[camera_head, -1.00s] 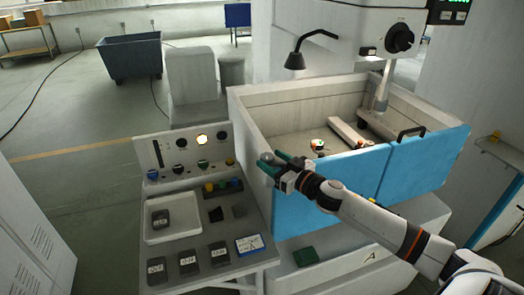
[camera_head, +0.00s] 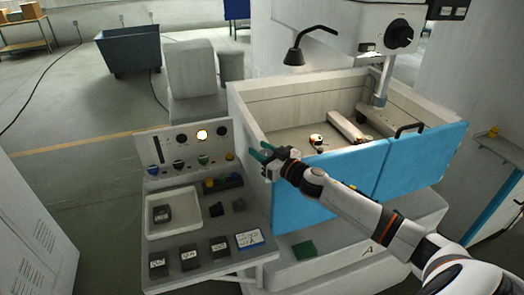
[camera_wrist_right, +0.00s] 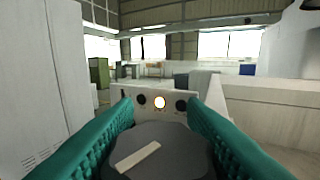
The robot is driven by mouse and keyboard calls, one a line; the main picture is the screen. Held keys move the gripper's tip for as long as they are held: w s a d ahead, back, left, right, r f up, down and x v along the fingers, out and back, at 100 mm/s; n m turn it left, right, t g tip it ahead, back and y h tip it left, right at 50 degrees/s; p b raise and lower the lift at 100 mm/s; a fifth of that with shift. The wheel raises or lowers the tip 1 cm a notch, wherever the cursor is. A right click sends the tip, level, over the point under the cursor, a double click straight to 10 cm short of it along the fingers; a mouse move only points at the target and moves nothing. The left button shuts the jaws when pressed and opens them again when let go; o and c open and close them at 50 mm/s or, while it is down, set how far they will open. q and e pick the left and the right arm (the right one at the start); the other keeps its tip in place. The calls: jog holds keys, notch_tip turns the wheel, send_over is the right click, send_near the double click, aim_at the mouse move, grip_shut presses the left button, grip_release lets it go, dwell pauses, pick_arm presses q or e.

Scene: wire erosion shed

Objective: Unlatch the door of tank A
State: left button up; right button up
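Tank A (camera_head: 250,112) is a pale open-topped tank with two blue front panels, the left one (camera_head: 330,172) and the right one (camera_head: 425,158). A black handle (camera_head: 408,129) stands on the top edge near where the panels meet. The letter A (camera_head: 367,251) is on the base below. My right gripper (camera_head: 258,151) is at the tank's front left corner, apart from the handle. I see no separate latch clearly.
A control console (camera_head: 188,152) with a lit round lamp stands left of the tank, with a white tray (camera_head: 172,232) and several dark blocks on its shelf.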

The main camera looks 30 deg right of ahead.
jog(key=shift+h, duration=0.3)
jog(key=m+h, duration=0.2)
jog(key=shift+d+h, duration=0.1)
jog(key=shift+h, duration=0.3)
jog(key=m+h, duration=0.1)
jog(key=m+h+b, duration=0.1)
jog(key=shift+d+f+h, duration=0.1)
jog(key=shift+f+h, duration=0.1)
jog(key=shift+h, duration=0.2)
jog(key=m+g+h+b, duration=0.2)
jog(key=m+h+b, duration=0.1)
jog(key=b, duration=0.3)
jog(key=d+m+g+h+b, duration=0.1)
jog(key=m+g+h+b, duration=0.1)
jog(key=h+b, duration=0.3)
jog(key=m+g+h+b, duration=0.3)
jog(key=m+h+b, duration=0.1)
jog(key=b, duration=0.2)
jog(key=shift+s+d+b, duration=0.15)
jog(key=shift+s+b, duration=0.15)
jog(key=shift+s, duration=0.1)
jog(key=shift+r+m+g+h+b, duration=0.15)
jog(key=shift+m+g+h+b, duration=0.15)
jog(key=shift+m+g+b, duration=0.3)
jog(key=shift+d+r, duration=0.1)
jog(key=o, duration=1)
jog(key=shift+s, duration=0.1)
